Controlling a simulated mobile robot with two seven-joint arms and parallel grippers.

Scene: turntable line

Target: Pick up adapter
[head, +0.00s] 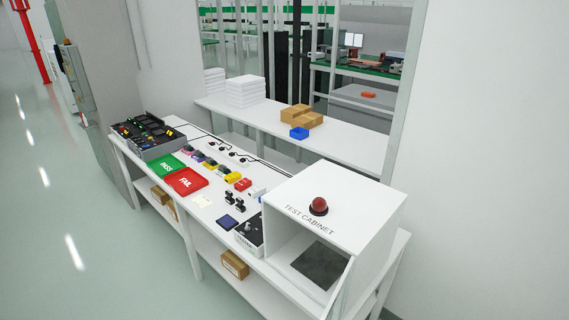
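No single thing is marked as the adapter, and the candidates are small in the head view. Several small black pieces with cables, perhaps plugs or adapters (232,154), lie along the back of the white workbench (180,219). Two small black parts (230,197) stand nearer the front edge. Neither of my grippers is in view.
A grey tray (164,151) of parts stands at the bench's left end, beside green PASS (166,165) and red FAIL (186,182) mats. Floor in front is clear.

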